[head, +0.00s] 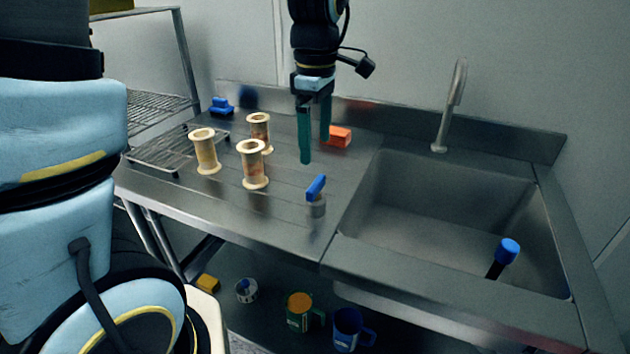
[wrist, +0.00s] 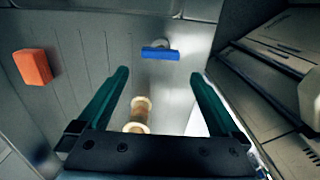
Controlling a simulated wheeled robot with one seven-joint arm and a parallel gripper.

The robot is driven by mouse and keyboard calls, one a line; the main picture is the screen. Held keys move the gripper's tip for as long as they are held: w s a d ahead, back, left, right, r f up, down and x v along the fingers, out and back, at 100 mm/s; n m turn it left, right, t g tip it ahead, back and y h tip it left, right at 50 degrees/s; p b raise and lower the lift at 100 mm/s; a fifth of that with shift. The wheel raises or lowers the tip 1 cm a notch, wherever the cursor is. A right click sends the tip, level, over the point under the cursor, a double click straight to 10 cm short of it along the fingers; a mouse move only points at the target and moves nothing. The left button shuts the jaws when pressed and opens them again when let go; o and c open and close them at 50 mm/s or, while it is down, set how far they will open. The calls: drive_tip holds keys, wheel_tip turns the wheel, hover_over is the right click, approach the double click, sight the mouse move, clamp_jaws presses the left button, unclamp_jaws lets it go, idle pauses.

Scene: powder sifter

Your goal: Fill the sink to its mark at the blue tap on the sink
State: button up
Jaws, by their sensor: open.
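The sink (head: 440,215) is a grey metal basin at the right of the counter. I see no water and cannot make out a mark in it. A curved spout (head: 450,105) stands at its back edge. The blue tap handle (head: 316,187) sits on a short metal body on the counter, left of the sink. In the wrist view the blue tap (wrist: 160,54) lies just beyond the fingertips, roughly centred between them. My gripper (head: 315,150) is open and empty, pointing down above the counter, behind and above the tap, apart from it.
A blue-topped black stick (head: 508,250) stands in the sink's front right. Several tan spools (head: 254,165) stand left of my gripper. An orange block (head: 339,137) lies behind it. A wire rack (head: 165,150) and blue block (head: 221,106) are at left. Mugs (head: 348,330) are below.

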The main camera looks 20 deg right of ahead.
sight(316, 183)
wheel_tip(316, 183, down, 10)
drive_tip(key=shift+r+p, duration=0.2)
drive_tip(key=shift+p, duration=0.5)
drive_tip(key=c, duration=1.1)
drive_tip(key=shift+o, duration=0.2)
